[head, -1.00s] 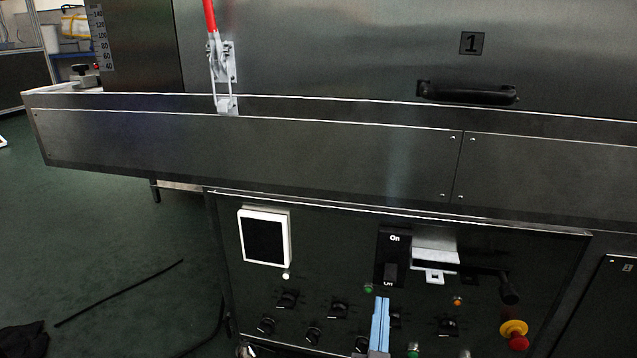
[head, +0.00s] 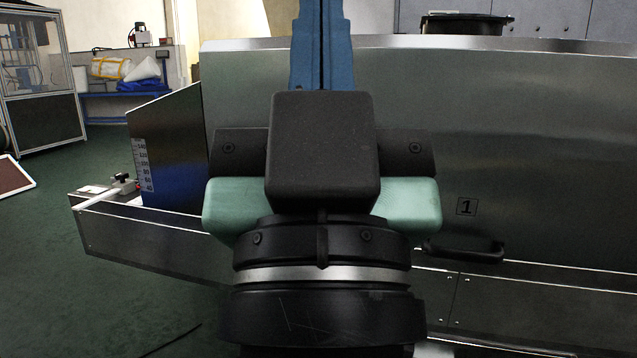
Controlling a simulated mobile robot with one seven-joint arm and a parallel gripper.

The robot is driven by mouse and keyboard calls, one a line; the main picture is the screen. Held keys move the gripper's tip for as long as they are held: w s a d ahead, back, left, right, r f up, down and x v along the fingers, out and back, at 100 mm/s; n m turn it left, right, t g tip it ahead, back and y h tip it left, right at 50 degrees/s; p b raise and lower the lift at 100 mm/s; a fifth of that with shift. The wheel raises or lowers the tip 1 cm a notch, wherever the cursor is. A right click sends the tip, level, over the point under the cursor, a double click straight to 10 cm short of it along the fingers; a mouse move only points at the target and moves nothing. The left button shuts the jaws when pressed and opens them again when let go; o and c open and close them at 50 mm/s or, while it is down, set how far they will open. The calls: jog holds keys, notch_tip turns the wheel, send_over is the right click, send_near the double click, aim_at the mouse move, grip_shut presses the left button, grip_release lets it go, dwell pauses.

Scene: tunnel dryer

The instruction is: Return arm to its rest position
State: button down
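My gripper (head: 322,30) stands upright in the middle of the head view, close to the camera. Its two blue fingers point up and lie side by side with only a thin dark line between them, so it looks shut. Nothing shows in it. The fingertips reach the top edge of the picture. My wrist and the gripper's body hide the middle of the tunnel dryer (head: 540,150), a large steel machine behind. The gripper appears well in front of the machine, apart from it.
A black handle (head: 465,250) sits below the label "1" (head: 466,206). A steel ledge (head: 150,242) runs along the dryer's front. A blue bench (head: 130,103) and a framed cabinet (head: 40,70) stand at back left. Green floor (head: 60,270) is free at left.

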notch_tip(320, 180, up, 39)
jog(key=p, duration=3.7)
jog(key=shift+s, duration=0.4)
jog(key=shift+a+f, duration=0.1)
jog(key=shift+f, duration=0.05)
